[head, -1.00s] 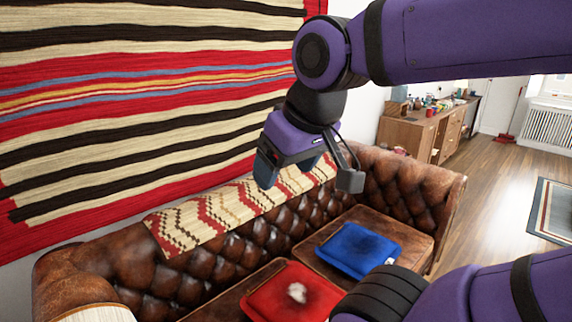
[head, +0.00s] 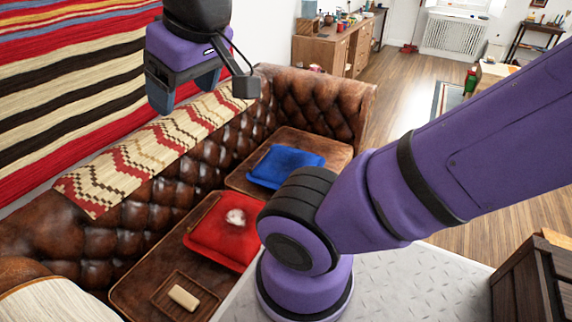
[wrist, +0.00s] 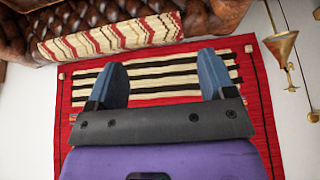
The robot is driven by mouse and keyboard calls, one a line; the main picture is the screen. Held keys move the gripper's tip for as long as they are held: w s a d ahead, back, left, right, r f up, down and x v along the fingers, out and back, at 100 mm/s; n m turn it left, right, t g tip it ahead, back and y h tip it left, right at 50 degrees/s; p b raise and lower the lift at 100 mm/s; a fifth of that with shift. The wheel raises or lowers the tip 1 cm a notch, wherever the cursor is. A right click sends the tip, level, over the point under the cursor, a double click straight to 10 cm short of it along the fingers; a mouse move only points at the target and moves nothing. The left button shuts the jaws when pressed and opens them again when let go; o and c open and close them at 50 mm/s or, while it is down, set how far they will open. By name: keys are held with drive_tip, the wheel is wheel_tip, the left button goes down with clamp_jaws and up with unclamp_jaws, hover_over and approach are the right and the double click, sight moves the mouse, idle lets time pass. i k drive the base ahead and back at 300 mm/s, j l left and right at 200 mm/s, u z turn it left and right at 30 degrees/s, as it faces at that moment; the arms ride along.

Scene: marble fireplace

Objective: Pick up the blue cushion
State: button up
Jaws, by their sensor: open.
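The blue cushion (head: 285,167) lies flat on the far seat of the brown leather sofa in the head view. Part of its near edge is close behind my arm's dark joint. My gripper (head: 187,95) is high above the sofa back, to the left of the cushion and well apart from it. In the wrist view my gripper (wrist: 163,80) shows two blue-grey fingers spread wide with nothing between them. The blue cushion does not show in the wrist view.
A red cushion (head: 222,231) with a pale object on it lies on the nearer seat. A small tray (head: 185,297) holds a cream block. A patterned throw (head: 140,160) covers the sofa back (head: 163,206). A striped wall hanging (head: 70,90) is at left. A dark crate (head: 530,285) stands at right.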

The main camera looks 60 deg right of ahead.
sight(276, 164)
drive_tip(key=k+l, duration=0.15)
drive_tip(key=l, duration=0.25)
drive_tip(key=k+l, duration=0.1)
drive_tip(key=l, duration=0.25)
drive_tip(key=k+l, duration=0.15)
drive_tip(key=l, duration=0.25)
drive_tip(key=k+l+z, duration=0.1)
drive_tip(key=l, duration=0.3)
drive_tip(key=k+l+z, duration=0.1)
drive_tip(key=z, duration=1.45)
drive_tip(key=i+l, duration=0.05)
